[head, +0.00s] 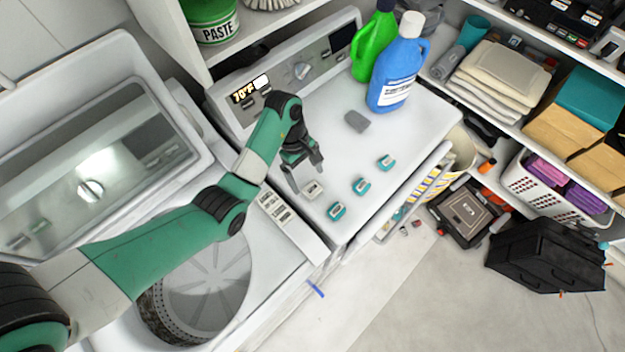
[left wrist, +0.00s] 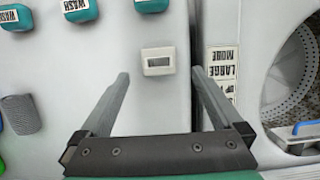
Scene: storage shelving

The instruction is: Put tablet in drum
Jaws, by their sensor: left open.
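A small white tablet (head: 314,190) with a grey patch lies on the white machine top at the tips of my left gripper (head: 308,181). In the left wrist view the white tablet (left wrist: 158,62) sits just ahead of and between the fingertips of my left gripper (left wrist: 159,76), which is open and empty. Teal tablets marked WASH (head: 361,187) lie in a row to the right. The round metal drum (head: 210,282) is in the open-lidded washer on the left, partly hidden behind my left arm. The drum edge also shows in the left wrist view (left wrist: 290,82). My right gripper is not visible.
A grey block (head: 357,121) lies on the machine top. A green bottle (head: 374,45) and a blue bottle (head: 398,72) stand at its back right. The washer lid (head: 100,165) is raised. A labelled panel (head: 282,218) lies between tablet and drum. Shelves stand right.

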